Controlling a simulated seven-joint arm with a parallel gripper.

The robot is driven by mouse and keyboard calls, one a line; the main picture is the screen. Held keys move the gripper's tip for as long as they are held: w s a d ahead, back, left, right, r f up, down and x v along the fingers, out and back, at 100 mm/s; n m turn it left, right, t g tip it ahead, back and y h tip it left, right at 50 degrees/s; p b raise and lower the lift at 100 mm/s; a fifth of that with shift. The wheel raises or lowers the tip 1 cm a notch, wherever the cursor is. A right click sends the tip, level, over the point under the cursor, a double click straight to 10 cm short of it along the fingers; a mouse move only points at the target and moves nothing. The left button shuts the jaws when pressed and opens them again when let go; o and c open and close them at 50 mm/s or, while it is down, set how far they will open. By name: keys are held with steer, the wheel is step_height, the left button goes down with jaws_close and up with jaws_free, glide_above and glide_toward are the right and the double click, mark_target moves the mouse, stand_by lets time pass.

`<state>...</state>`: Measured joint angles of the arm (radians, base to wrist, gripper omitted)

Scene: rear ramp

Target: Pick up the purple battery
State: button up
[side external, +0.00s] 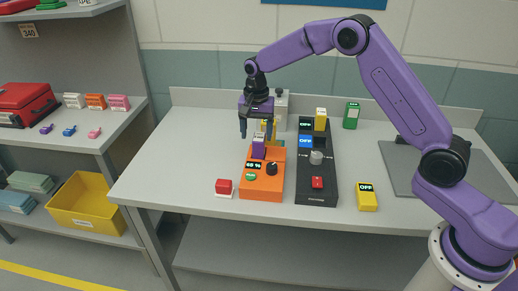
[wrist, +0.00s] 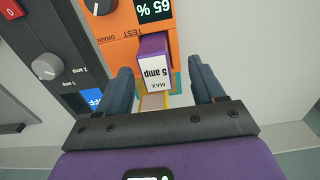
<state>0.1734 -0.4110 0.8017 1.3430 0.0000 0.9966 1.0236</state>
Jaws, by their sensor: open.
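The purple battery (side external: 258,152) stands upright at the back end of the orange tester (side external: 262,186). In the wrist view the purple battery (wrist: 152,46) shows a white "MAX 5 amp" label, and the tester (wrist: 108,22) shows a "65 %" display. My gripper (side external: 257,132) is open and points down above and slightly behind the battery. In the wrist view my gripper's (wrist: 164,90) two dark fingers are apart, with the battery between and just beyond their tips. Nothing is held. The battery's lower end is hidden in the tester.
A black unit (side external: 316,192) with a yellow-and-white block (side external: 320,120) stands close on the right. A green block (side external: 351,115) stands behind it. A yellow "OFF" block (side external: 367,198) and a red-and-white button block (side external: 224,187) flank the front. The table's left side is clear.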

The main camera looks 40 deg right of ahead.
mark_target(259, 137)
steer(key=shift+d+f, duration=0.25)
steer(key=shift+f, duration=1.15)
steer(key=shift+d+f, duration=0.2)
steer(key=shift+f, duration=1.2)
steer(key=c, duration=1.2)
jaws_close()
steer(key=shift+r, duration=0.1)
